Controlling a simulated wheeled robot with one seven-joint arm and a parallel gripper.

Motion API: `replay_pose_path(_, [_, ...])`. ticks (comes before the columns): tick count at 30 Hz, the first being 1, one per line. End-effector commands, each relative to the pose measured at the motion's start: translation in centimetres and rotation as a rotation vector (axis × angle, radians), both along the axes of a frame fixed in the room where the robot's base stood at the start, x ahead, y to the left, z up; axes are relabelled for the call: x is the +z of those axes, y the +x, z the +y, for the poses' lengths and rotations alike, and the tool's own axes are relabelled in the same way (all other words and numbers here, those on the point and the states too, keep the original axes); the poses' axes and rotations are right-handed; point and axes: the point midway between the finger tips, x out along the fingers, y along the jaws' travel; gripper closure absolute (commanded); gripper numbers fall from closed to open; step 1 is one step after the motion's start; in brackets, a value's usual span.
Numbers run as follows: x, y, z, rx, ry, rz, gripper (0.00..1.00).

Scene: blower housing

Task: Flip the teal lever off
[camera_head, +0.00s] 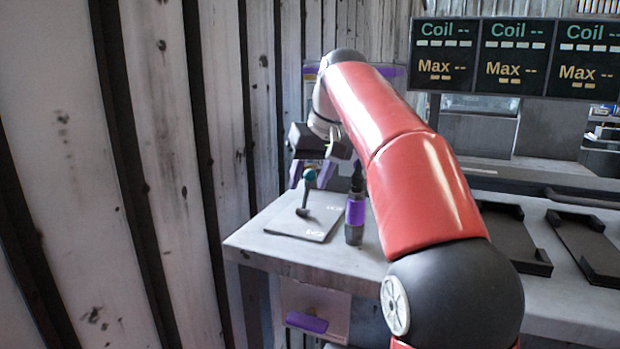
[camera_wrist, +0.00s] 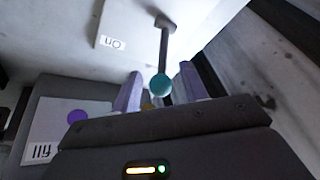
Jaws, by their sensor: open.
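The teal lever is a dark stick with a teal ball knob (camera_head: 309,175), rising from a grey plate (camera_head: 290,228) on the bench. The plate bears lettering; one label in the wrist view reads "On" upside down. My gripper (camera_head: 309,171) is over the lever with its purple fingers pointing down. In the wrist view the teal knob (camera_wrist: 160,85) shows between the two open purple fingers (camera_wrist: 158,80), with the stick (camera_wrist: 164,45) running away towards the plate. Gaps show on both sides of the knob. Whether a finger touches it is not clear.
A black and purple cylinder (camera_head: 355,213) stands upright on the bench close right of the plate. Black trays (camera_head: 590,247) lie further right. A ribbed wall (camera_head: 170,150) is close on the left. A white panel marked "fill" (camera_wrist: 42,132) with a purple spot shows in the wrist view.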

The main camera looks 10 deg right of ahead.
Motion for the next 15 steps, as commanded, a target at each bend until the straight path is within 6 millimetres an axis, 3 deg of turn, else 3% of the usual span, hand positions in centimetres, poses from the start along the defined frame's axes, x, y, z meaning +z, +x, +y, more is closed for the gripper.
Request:
replay_pose_path(8, [-0.09,0.03,0.05,0.0,0.0,0.0,0.58])
replay_pose_path(15, [-0.07,0.03,0.03,0.0,0.0,0.0,0.89])
